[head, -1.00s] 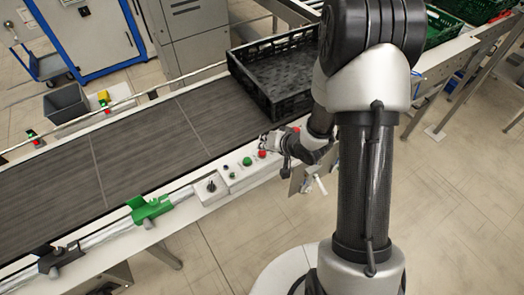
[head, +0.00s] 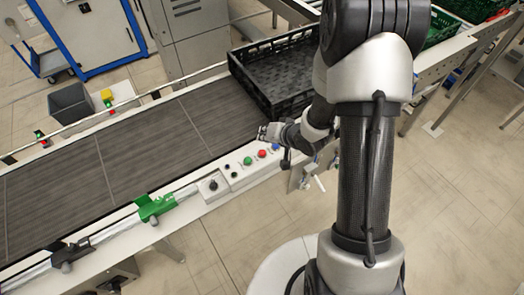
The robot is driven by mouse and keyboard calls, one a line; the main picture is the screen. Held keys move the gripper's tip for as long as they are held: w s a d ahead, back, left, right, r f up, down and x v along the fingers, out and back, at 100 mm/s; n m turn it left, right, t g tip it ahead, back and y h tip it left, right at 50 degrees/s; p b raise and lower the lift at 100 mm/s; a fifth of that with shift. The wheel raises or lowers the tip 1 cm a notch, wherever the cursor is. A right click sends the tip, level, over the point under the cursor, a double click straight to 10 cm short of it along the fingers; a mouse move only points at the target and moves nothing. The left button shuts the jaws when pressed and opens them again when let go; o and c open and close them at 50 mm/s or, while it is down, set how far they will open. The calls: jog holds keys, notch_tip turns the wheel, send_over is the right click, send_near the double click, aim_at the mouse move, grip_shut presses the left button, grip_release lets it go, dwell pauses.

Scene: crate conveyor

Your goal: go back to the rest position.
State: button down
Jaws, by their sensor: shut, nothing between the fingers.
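My gripper (head: 266,131) is shut and empty. In the head view it appears just behind the row of buttons on the control panel (head: 225,178), over the near edge of the belt. It looks apart from the buttons, though its exact height is hard to tell. The green button (head: 248,160), red button (head: 262,153) and blue button (head: 275,147) show in front of it. My arm reaches in from the right and hides part of the panel's right end.
A black crate (head: 250,92) stands on the conveyor belt (head: 140,142), partly behind my arm. A green clamp-like part (head: 154,208) sits on the near rail. Green crates (head: 441,29) are at the upper right. Floor (head: 450,200) on the right is clear.

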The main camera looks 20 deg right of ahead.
dwell(0.5)
jog(key=s+d+r+n+g+h+b, duration=0.1)
jog(key=s+d+r+h+b, duration=0.25)
jog(key=r, duration=0.35)
jog(key=s+d+r+n+h+b, duration=0.1)
jog(key=s+d+r+h+b, duration=0.1)
jog(key=s+r, duration=0.35)
jog(key=s+a+r+n+g+y+b, duration=0.1)
jog(key=s+a+r+b, duration=0.1)
jog(key=s, duration=0.7)
jog(key=s+a+r+n+g+b, duration=0.1)
jog(key=s+a, duration=0.3)
jog(key=s, duration=0.5)
jog(key=shift+s+a+r+g+y+b, duration=0.15)
jog(key=shift+s+r+g+y+b, duration=0.2)
jog(key=shift+r+b, duration=0.2)
jog(key=shift+s, duration=0.1)
